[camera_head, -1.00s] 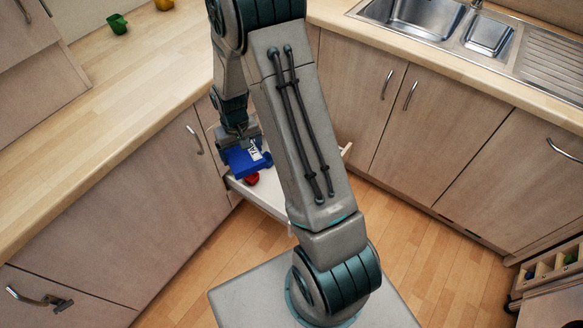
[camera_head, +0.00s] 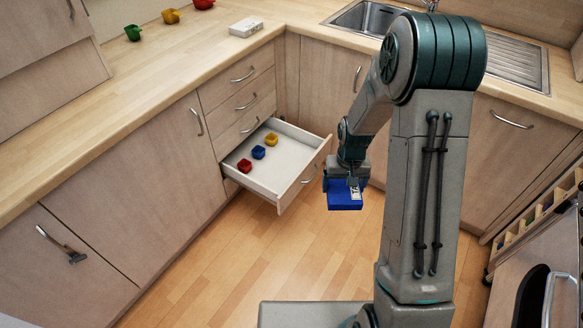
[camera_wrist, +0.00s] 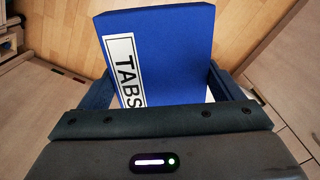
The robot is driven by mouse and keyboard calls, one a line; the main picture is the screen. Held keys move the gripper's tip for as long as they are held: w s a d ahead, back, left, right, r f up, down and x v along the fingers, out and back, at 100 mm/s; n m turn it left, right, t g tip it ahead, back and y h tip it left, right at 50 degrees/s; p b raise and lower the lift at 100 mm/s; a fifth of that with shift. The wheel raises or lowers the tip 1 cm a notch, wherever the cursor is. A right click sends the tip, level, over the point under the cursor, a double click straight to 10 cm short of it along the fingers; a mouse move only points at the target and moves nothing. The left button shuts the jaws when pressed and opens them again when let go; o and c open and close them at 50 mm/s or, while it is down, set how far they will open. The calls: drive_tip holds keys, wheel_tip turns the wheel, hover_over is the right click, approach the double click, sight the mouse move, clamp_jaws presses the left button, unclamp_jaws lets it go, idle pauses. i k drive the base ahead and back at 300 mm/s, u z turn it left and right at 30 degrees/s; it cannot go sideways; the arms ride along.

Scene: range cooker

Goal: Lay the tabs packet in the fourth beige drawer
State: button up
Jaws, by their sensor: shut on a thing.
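The tabs packet is a blue box with a white "TABS" label (camera_head: 344,195); it also fills the middle of the wrist view (camera_wrist: 180,50). My gripper (camera_head: 343,178) is shut on it and holds it in the air, over the floor to the right of the open drawer's front. The open beige drawer (camera_head: 291,152) is the lowest of a stack of four and is pulled well out. Inside it lie a red, a blue and a yellow small cup (camera_head: 271,139) in a row along its left side. The rest of its white floor is bare.
Three closed drawers (camera_head: 240,96) sit above the open one. A white box (camera_head: 244,28) and small coloured cups (camera_head: 133,32) stand on the worktop (camera_head: 110,95). A sink (camera_head: 366,18) is at the back. A bottle rack (camera_head: 540,205) stands at the right. Wooden floor is clear in front.

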sight(282, 166)
drive_tip(key=z, duration=0.45)
drive_tip(key=i, duration=1.85)
drive_tip(key=u, duration=1.35)
drive_tip(key=i, duration=0.5)
drive_tip(key=u, duration=0.4)
